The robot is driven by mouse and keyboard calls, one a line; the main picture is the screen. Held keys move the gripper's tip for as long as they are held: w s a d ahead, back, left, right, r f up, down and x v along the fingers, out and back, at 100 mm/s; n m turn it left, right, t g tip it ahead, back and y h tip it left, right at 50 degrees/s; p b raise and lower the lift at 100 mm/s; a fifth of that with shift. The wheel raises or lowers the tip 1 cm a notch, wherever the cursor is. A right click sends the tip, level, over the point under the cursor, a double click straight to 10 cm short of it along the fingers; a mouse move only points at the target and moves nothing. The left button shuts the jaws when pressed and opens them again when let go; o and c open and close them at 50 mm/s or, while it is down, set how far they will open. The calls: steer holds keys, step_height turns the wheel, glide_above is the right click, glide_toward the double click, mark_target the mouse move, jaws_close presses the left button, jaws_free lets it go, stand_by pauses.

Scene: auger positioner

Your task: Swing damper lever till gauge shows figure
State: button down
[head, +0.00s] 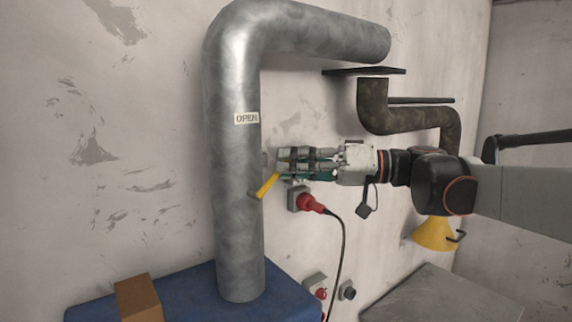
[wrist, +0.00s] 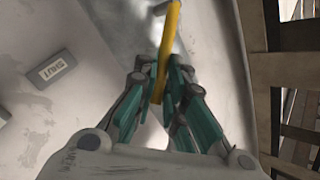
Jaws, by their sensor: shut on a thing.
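The yellow damper lever (head: 265,186) sticks out from the thick grey metal duct (head: 234,180), slanting down and to the left in the head view. My gripper (head: 279,167) reaches in from the right and is at the lever. In the wrist view the yellow lever (wrist: 170,38) runs between the two green-padded fingers of my gripper (wrist: 160,75), which are shut on it. A label reading OPEN (head: 246,118) is on the duct above the lever. A label that appears to read SHUT (wrist: 52,68) shows upside down in the wrist view. I cannot make out a gauge.
A red plug (head: 311,202) with a black cable sits in a wall socket just below my gripper. A blue cabinet (head: 190,292) with a brown box (head: 139,299) stands below the duct. A dark pipe (head: 375,108) and a yellow funnel shape (head: 434,235) are to the right.

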steer(key=shift+a+r, duration=0.1)
steer(key=shift+r, duration=0.05)
steer(key=c, duration=1.7)
jaws_free()
steer(key=shift+o, duration=0.2)
steer(key=s+d, duration=0.2)
steer(key=d, duration=1)
steer(key=shift+s+a+r, duration=0.1)
